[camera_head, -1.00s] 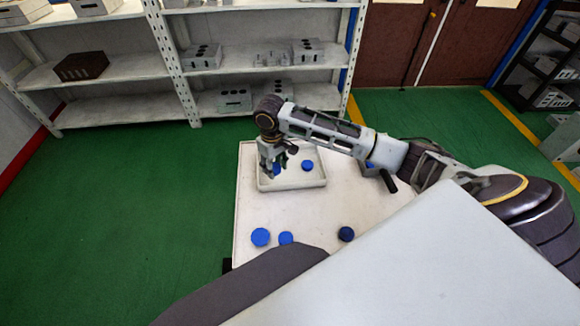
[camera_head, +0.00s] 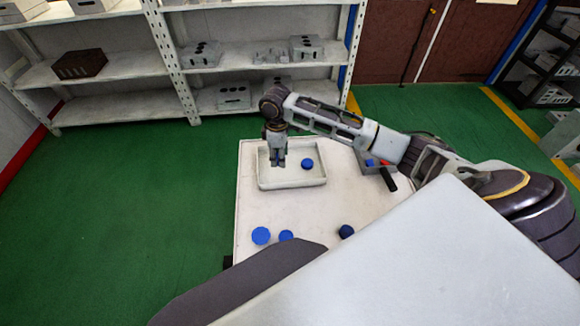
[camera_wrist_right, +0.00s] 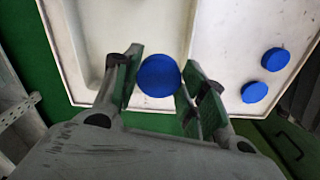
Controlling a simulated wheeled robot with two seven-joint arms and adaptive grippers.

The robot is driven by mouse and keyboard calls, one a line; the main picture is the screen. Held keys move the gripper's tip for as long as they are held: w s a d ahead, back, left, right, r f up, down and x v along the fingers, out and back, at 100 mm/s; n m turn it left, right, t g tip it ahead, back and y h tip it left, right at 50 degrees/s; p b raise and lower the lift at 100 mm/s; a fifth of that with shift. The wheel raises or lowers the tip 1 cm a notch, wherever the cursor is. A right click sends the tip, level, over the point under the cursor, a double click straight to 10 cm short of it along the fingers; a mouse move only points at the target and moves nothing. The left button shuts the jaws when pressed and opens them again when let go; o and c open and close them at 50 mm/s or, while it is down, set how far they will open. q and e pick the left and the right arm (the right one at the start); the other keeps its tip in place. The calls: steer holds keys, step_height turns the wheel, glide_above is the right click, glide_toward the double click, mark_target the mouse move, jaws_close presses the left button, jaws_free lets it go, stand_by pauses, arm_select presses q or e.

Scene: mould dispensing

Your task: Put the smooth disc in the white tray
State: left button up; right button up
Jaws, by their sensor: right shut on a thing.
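The white tray (camera_head: 263,185) lies on the far part of the white table; its wall also shows in the right wrist view (camera_wrist_right: 72,70). My right gripper (camera_head: 277,165) points down over the tray's left half. In the right wrist view its fingers (camera_wrist_right: 159,80) are shut on a blue disc (camera_wrist_right: 158,75). Only a sliver of this disc shows in the head view. I cannot tell whether it touches the tray floor, or whether its face is smooth. Another blue disc (camera_head: 307,164) lies in the tray, right of the gripper. My left gripper is not in view.
Two blue discs (camera_head: 261,235) (camera_head: 286,235) and a darker blue disc (camera_head: 346,231) lie along the table's near side. Shelves (camera_head: 120,107) stand behind. The table (camera_head: 320,212) is clear between.

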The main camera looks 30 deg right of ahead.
steer(key=n, duration=0.3)
steer(key=shift+w+d, duration=0.3)
steer(key=shift+d, duration=0.05)
steer(key=n, duration=0.4)
steer(key=shift+w+d, duration=0.2)
steer(key=shift+d, duration=0.15)
steer(key=n, duration=0.4)
steer(key=shift+w+d, duration=0.15)
steer(key=shift+d, duration=0.1)
steer(key=shift+w+d+f+n, duration=0.1)
steer(key=shift+n, duration=0.95)
steer(key=shift+d+f+n, duration=0.1)
steer(key=shift+n, duration=0.95)
glide_above(284, 173)
steer(key=shift+a+f, duration=0.1)
steer(key=shift+f, duration=3)
steer(key=shift+f, duration=1.85)
